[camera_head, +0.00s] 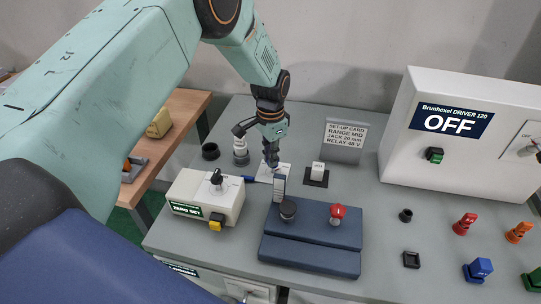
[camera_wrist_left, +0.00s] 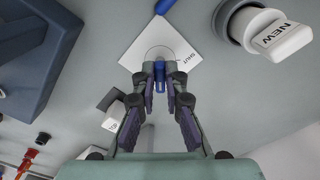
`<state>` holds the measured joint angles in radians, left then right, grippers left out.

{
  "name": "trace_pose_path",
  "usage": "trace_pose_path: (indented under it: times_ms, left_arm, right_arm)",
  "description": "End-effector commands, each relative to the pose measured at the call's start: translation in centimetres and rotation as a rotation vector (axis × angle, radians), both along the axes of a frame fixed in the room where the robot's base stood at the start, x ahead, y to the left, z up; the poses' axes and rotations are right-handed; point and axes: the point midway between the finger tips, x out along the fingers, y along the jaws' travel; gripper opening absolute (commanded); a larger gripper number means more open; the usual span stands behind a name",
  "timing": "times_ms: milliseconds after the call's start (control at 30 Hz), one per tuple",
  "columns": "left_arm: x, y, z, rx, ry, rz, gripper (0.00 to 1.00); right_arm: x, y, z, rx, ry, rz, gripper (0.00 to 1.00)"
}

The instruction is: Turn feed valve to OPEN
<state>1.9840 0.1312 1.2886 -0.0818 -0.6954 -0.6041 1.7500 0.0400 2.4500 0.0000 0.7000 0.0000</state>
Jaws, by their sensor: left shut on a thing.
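The feed valve's white square plate (camera_head: 283,170) lies on the grey table under my left gripper (camera_head: 271,160). In the left wrist view the plate (camera_wrist_left: 185,54) carries the word SHUT near one edge, on the right. A blue handle (camera_wrist_left: 159,72) stands at the plate between the fingertips of my left gripper (camera_wrist_left: 159,84), which is shut on it. The fingers hide part of the handle and plate. Which mark the handle points to cannot be told. My right gripper is not in view.
A white ZERO SET box (camera_head: 205,195) stands left of the plate and a blue block (camera_head: 310,257) in front. A set-up card (camera_head: 345,136) stands behind to the right. The large white driver box (camera_head: 455,150) reads OFF. A blue stick (camera_head: 250,179) lies beside the plate.

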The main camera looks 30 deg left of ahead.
Motion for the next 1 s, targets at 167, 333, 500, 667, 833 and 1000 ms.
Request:
trace_pose_path:
  times_ms: [167,333,500,667,833,1000]
  left_arm:
    - [0.4,0.0,0.3,0.001,-0.012,-0.002,0.0]
    - [0.4,0.0,0.3,0.001,-0.011,-0.002,0.16]
    - [0.2,0.0,0.2,0.001,-0.008,-0.001,0.31]
    - [0.1,0.0,0.1,0.001,-0.004,-0.001,0.34]
    - [0.1,0.0,0.1,0.0,-0.004,0.0,0.34]
    - [0.2,0.0,1.8,0.001,-0.006,0.0,0.34]
  right_arm:
    - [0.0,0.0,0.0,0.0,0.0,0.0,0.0]
    - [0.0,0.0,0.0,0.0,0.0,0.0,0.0]
    - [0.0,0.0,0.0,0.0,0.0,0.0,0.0]
    - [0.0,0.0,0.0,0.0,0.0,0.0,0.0]
    - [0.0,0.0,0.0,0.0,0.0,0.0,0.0]
    - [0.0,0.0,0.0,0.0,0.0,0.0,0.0]
